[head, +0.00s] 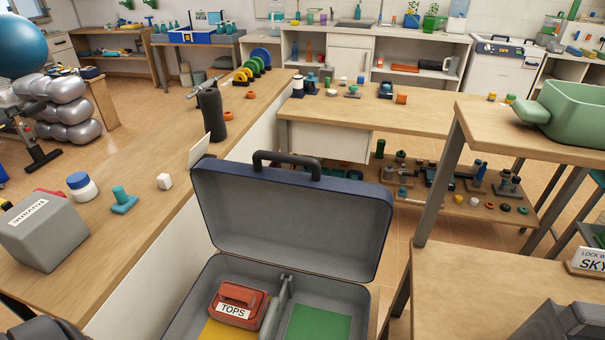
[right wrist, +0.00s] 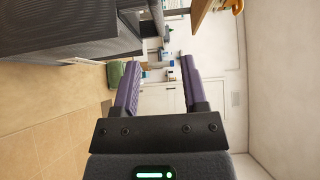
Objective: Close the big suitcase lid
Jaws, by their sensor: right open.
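The big suitcase stands open in the head view, at the bottom middle. Its lid (head: 290,215) is raised and close to upright, with a dark blue rim, a grey inside and a dark handle (head: 287,162) on its top edge. The grey base (head: 214,270) holds a red box labelled TOPS (head: 238,303), with a yellow patch and a green panel (head: 318,322) beside it. My right gripper (right wrist: 160,62) is open and empty in the right wrist view, its purple fingers apart. The suitcase cannot be made out there. My left gripper is not seen.
A long wooden counter (head: 120,232) runs along the left, with a grey box (head: 42,232), a dark bottle (head: 211,112) and a white cube near the suitcase. A wooden table (head: 465,285) stands close on the right. A green bin (head: 575,112) sits on a higher table.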

